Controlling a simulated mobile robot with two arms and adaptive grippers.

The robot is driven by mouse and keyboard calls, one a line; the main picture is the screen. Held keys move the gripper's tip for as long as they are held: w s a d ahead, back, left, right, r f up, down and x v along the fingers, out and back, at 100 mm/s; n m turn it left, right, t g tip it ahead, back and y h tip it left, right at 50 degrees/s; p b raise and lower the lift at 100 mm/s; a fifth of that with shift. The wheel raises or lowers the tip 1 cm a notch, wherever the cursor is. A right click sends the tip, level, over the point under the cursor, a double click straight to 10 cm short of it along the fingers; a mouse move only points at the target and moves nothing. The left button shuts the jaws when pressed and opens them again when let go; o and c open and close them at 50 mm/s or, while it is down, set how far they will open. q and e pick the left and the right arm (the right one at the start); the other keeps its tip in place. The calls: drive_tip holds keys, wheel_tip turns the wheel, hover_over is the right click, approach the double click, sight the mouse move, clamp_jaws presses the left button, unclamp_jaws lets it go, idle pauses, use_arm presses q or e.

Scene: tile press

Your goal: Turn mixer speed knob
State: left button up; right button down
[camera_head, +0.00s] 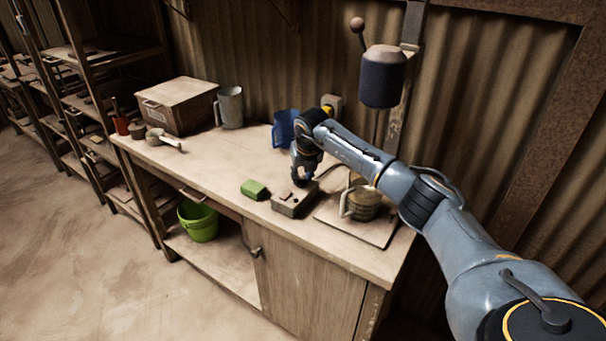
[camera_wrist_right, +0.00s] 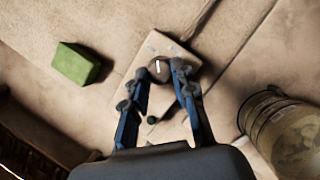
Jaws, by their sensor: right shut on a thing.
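The mixer speed knob (camera_wrist_right: 158,69) is a dark round knob with a white mark, on top of a small beige control box (camera_wrist_right: 160,105). The control box (camera_head: 290,204) also shows in the head view, on the workbench. My right gripper (camera_wrist_right: 163,72) is over the box with its two fingers on either side of the knob, shut on it. In the head view my right gripper (camera_head: 302,178) points down onto the box and hides the knob. The mixer (camera_head: 382,78) appears to be the dark cylinder mounted on the wall post. My left gripper is not in view.
A green block (camera_head: 255,190) lies left of the box. A metal pitcher (camera_head: 362,202) stands on a board (camera_head: 372,232) to the right. A blue jug (camera_head: 286,128) and a grey jug (camera_head: 230,107) stand behind.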

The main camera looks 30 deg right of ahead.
drive_tip(key=m, duration=0.2)
drive_tip(key=m+h, duration=0.1)
drive_tip(key=shift+w+a+m+g+b, duration=0.1)
drive_tip(key=shift+a+m+g+b, duration=0.05)
drive_tip(key=shift+m+g+b, duration=0.2)
drive_tip(key=m, duration=0.2)
drive_tip(key=m+g+h+b, duration=0.1)
drive_tip(key=m, duration=0.1)
drive_tip(key=shift+w+a+h, duration=0.1)
drive_tip(key=shift+h, duration=0.2)
drive_tip(key=shift+m, duration=0.35)
drive_tip(key=c, duration=1.1)
unclamp_jaws()
drive_tip(key=shift+r, duration=0.1)
drive_tip(key=v, duration=1.1)
drive_tip(key=shift+a+r, duration=0.15)
drive_tip(key=shift+r, duration=0.25)
